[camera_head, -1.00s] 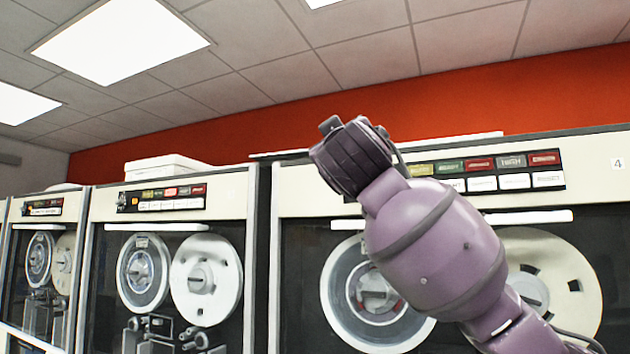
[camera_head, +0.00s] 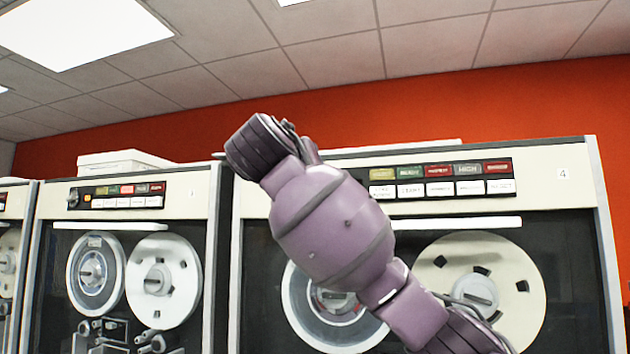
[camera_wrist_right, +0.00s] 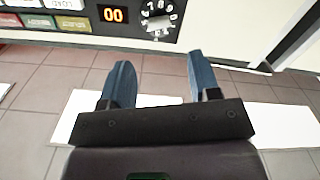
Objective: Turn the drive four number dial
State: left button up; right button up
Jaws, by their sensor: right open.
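Drive four (camera_head: 540,180) is the cream tape cabinet marked "4" at the right of the head view. Its button panel (camera_head: 440,180) shows, but my right arm covers the panel's left end, and no dial shows there. In the right wrist view a round number dial (camera_wrist_right: 158,18) with white digits sits on a black panel at the top, beside an orange "00" display (camera_wrist_right: 113,15). My right gripper (camera_wrist_right: 159,62) has its two blue fingers spread, with nothing between them. The dial lies beyond the fingertips, apart from them. My left gripper is out of view.
Another tape drive (camera_head: 205,200) stands to the left, with a white box (camera_head: 120,162) on top. Drive four's tape reels (camera_head: 480,285) sit below its panel. In the right wrist view, tiled floor (camera_wrist_right: 30,130) shows around the gripper.

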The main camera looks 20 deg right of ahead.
jog(key=p+x, duration=0.2)
jog(key=x, duration=0.6)
jog(key=shift+d, duration=0.1)
jog(key=c, duration=0.9)
